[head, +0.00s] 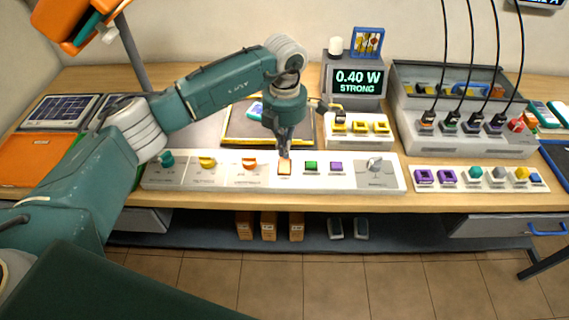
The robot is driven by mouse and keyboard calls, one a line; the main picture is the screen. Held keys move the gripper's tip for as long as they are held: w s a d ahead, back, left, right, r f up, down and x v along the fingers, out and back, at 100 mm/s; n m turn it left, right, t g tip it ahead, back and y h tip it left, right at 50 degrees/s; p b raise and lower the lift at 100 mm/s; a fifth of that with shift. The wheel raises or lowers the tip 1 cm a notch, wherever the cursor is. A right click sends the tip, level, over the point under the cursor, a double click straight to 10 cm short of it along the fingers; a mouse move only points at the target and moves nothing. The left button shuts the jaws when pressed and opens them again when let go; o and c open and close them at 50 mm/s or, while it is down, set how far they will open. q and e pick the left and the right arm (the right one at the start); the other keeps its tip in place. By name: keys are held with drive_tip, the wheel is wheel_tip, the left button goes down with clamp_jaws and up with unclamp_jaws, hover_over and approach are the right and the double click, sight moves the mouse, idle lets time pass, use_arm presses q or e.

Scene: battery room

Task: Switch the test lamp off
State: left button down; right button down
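A long white control panel (225,176) lies along the front of the bench. Its controls include a square orange button (285,167), a green button (311,167), a purple button (336,167) and a grey knob (375,163) at the right. My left gripper (285,153) points down with its fingers together, just over the orange button; I cannot tell whether the tips touch it. It holds nothing visible. An orange lamp head (72,18) on a grey post shows at the top left; I cannot tell whether it is the test lamp. My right gripper is out of view.
A display (358,80) reading "0.40 W STRONG" stands behind the panel. A grey-white unit (470,138) with several black cables is at the right. A strip of coloured pieces (462,188) lies in front of it. Small boxes (268,227) sit on the lower shelf.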

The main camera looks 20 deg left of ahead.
use_arm(q)
drive_tip(key=shift+f+b, duration=0.95)
drive_tip(key=shift+f, duration=0.2)
idle(0.8)
drive_tip(key=shift+r, duration=0.15)
drive_tip(key=shift+r+p, duration=1.9)
drive_tip(key=shift+r, duration=1.5)
